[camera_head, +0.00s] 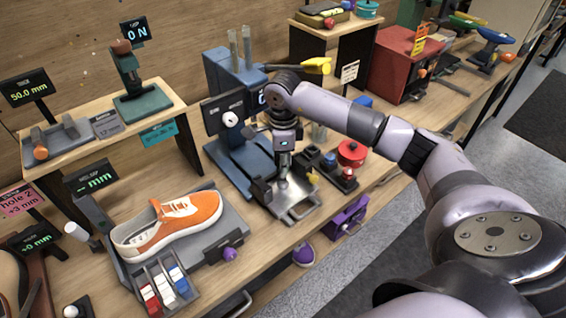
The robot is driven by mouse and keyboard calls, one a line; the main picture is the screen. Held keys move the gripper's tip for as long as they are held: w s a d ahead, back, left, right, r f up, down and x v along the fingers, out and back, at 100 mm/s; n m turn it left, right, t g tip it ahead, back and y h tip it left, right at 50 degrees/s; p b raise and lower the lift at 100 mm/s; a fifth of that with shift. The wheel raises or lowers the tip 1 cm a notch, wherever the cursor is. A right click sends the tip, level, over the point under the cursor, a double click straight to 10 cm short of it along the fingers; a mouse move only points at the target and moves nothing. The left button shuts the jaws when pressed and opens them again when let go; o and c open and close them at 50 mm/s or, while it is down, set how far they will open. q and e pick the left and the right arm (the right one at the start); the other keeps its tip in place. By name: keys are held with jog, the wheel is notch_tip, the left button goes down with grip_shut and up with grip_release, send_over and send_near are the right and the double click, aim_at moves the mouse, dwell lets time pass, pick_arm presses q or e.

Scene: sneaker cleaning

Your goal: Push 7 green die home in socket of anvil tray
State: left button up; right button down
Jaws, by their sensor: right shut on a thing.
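The grey metal anvil tray (298,210) lies at the foot of the blue press (236,155) on the bench, its handle toward the front edge. My right gripper (284,178) points down over the back part of this tray. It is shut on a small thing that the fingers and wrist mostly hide. I cannot make out the green die or its number, nor the socket under the fingers. My left gripper is not in view.
Black holders with small coloured pieces and a red knob (351,152) stand close right of the gripper. A dark block (262,190) is close left. An orange sneaker (170,225) rests on a grey stand farther left. A purple bracket (346,217) hangs at the bench front.

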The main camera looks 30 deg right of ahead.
jog(key=shift+b, duration=0.35)
dwell(1.0)
jog(key=shift+f+b, duration=1.4)
jog(key=shift+f, duration=0.3)
jog(key=c, duration=1.2)
grip_release()
jog(key=shift+r, duration=0.1)
notch_tip(320, 180, up, 12)
